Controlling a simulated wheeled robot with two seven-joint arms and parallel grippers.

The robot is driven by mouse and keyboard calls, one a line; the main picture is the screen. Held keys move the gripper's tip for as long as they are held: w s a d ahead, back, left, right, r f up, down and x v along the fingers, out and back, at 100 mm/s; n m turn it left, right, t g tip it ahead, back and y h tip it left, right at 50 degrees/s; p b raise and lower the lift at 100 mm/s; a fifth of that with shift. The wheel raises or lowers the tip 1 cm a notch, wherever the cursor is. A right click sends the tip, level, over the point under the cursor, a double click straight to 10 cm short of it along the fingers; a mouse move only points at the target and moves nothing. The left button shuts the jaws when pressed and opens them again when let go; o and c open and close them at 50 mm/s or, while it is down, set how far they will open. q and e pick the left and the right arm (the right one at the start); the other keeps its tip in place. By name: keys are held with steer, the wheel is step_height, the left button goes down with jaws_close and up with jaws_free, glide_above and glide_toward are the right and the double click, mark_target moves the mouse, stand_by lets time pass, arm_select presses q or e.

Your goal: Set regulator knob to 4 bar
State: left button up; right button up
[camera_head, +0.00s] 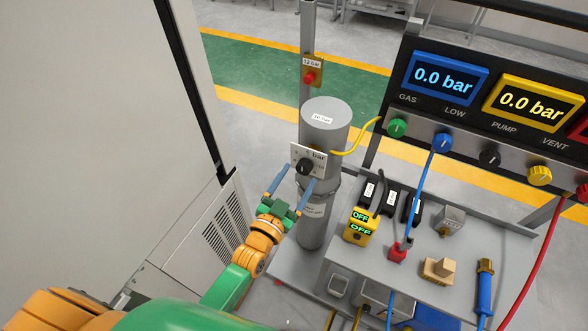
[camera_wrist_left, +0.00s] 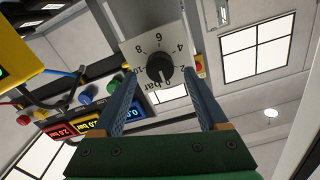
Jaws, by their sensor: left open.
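The black regulator knob (camera_head: 305,167) sits on a pale dial plate (camera_head: 298,152) on the front of the grey cylinder (camera_head: 326,115). In the left wrist view the knob (camera_wrist_left: 160,69) is at the centre of the plate (camera_wrist_left: 147,45), which is marked 2, 4, 6, 8, 10 and bar. I cannot tell its setting for sure. My left gripper (camera_head: 298,180) is open in front of the knob. In the wrist view its blue fingertips (camera_wrist_left: 160,75) appear on either side of the knob, with visible gaps. My right gripper is not in view.
A panel with a blue 0.0 bar display (camera_head: 444,79) and a yellow one (camera_head: 530,103) stands at right. Below it is a grey bench (camera_head: 465,263) with switches, plugs and hoses. A yellow hose (camera_head: 355,146) runs beside the cylinder. A tall pale cabinet (camera_head: 110,110) stands left.

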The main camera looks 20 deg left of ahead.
arm_select(q)
steer(key=w, duration=0.2)
steer(key=shift+w+d+f, duration=0.15)
steer(key=shift+w+d, duration=0.05)
steer(key=shift+w, duration=0.15)
steer(key=shift+s, duration=0.1)
steer(key=shift+c, duration=0.3)
steer(key=c, duration=0.4)
jaws_close()
